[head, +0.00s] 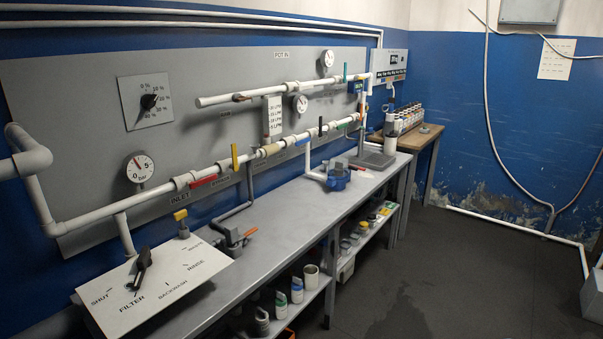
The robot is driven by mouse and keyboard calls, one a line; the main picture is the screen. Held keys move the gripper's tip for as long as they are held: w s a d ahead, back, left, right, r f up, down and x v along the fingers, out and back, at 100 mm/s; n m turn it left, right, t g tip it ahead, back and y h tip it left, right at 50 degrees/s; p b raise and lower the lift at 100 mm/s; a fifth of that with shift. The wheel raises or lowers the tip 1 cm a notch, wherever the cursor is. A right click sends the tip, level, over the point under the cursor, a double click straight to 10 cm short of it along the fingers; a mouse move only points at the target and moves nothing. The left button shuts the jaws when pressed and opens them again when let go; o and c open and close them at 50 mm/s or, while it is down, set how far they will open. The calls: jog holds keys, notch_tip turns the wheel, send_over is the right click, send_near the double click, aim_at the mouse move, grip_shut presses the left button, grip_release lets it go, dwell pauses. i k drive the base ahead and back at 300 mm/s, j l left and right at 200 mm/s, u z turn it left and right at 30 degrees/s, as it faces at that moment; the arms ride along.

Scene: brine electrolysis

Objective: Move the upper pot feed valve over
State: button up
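The upper white pipe (270,93) runs along the grey wall panel under a "POT IN" label. A teal lever (345,72) stands upright on its right part, and a brownish lever (241,97) lies roughly along its left part. I cannot read which of these is named the upper pot feed valve. The lower pipe (110,205) carries a red lever (204,181) lying along it, a yellow lever (235,157) standing upright, a blue lever (303,142) along it and a dark upright lever (320,126). My gripper is not in view.
A long grey bench (270,215) stands below the pipes, with a selector plate (185,285) at its near end and a blue device (338,178) further along. Bottles fill the lower shelf (310,290). The dark floor (450,270) to the right is clear.

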aim_at(300, 88)
jog(key=i+u, duration=0.1)
jog(key=i, duration=0.7)
jog(key=i+l+u, duration=0.1)
jog(key=i, duration=0.7)
jog(key=l, duration=0.1)
